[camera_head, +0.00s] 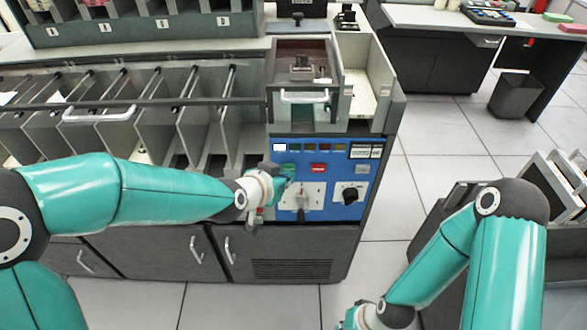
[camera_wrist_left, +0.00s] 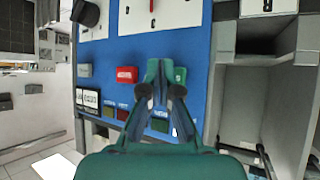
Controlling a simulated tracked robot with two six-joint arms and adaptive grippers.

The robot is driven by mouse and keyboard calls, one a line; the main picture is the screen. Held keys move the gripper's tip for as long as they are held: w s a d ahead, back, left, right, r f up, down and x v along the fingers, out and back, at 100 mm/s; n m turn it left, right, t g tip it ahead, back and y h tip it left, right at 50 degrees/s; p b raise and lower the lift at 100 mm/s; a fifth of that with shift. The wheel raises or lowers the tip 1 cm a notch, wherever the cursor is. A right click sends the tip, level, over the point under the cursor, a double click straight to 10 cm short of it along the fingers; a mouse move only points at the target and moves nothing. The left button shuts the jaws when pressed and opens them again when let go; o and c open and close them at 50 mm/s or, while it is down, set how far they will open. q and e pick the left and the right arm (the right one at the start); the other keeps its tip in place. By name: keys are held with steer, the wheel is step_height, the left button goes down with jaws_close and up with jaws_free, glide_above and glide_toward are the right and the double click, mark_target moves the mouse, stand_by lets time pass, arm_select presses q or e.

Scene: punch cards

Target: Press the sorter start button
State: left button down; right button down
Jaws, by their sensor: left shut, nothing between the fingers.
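The sorter's blue control panel (camera_head: 333,205) is on the front of the cabinet. My left gripper (camera_head: 284,178) is in front of its left part, with the fingers shut and nothing between them. In the left wrist view, the fingertips (camera_wrist_left: 164,72) overlap a green button (camera_wrist_left: 181,74) and partly hide it; I cannot tell whether they touch it. A red button (camera_head: 318,168) is beside the green one and also shows in the wrist view (camera_wrist_left: 127,74). My right gripper (camera_head: 352,318) is low at the bottom edge, mostly cut off.
A black knob (camera_head: 350,195) and a lever plate (camera_head: 302,200) sit lower on the panel. Small coloured indicators (camera_head: 311,148) line its top. Open sorter pockets (camera_head: 150,120) are on the left.

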arm_select(q)
steer(key=shift+w, duration=0.45)
stand_by(0.4)
steer(key=shift+s, duration=1.05)
steer(key=s, duration=0.4)
steer(key=shift+s, duration=0.35)
stand_by(0.4)
